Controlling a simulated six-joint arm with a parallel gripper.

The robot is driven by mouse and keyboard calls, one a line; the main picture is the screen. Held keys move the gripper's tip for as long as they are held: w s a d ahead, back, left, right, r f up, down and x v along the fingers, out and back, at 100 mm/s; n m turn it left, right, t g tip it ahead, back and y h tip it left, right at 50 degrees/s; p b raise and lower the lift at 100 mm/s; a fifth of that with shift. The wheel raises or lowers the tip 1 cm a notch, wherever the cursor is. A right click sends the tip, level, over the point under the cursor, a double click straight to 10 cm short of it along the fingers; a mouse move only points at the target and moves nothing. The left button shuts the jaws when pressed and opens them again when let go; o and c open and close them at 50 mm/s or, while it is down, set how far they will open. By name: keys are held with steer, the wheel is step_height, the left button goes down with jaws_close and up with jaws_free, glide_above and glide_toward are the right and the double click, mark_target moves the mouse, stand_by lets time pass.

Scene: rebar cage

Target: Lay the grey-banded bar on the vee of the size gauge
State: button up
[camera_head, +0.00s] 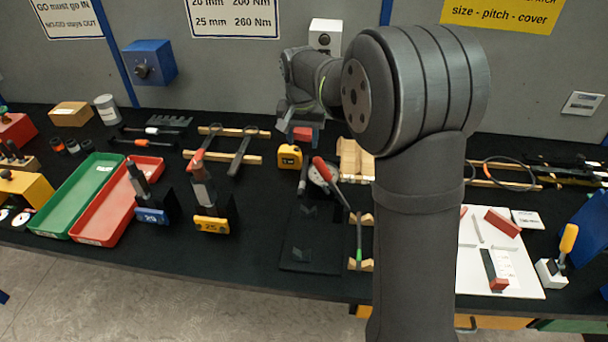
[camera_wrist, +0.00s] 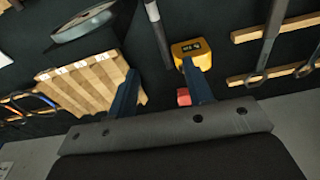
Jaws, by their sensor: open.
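My gripper (camera_head: 302,138) is open, with nothing seen between its fingers; in the wrist view its two dark fingers (camera_wrist: 160,90) stand apart. A dark bar with a light grey section (camera_wrist: 152,12) lies beyond the fingers, left of the yellow tape measure. It also shows in the head view (camera_head: 303,172), apart from my gripper. It may be the grey-banded bar. A pale wooden grooved block (camera_wrist: 75,84) with small white labels lies beside the left finger. I cannot tell for sure which thing is the size gauge; a black plate (camera_head: 300,235) lies at the front.
A yellow tape measure (camera_head: 289,157) and a small red piece (camera_wrist: 184,97) lie near my gripper. Green (camera_head: 62,212) and red trays stand left. My arm hides part of the right.

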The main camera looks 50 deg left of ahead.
step_height(320, 180, up, 4)
steer(key=m, duration=0.2)
glide_toward(304, 173)
steer(key=f, duration=0.8)
steer(key=shift+w+a+f, duration=0.3)
steer(key=shift+a, duration=0.05)
steer(key=shift+c, duration=0.5)
steer(key=shift+r, duration=0.1)
jaws_close()
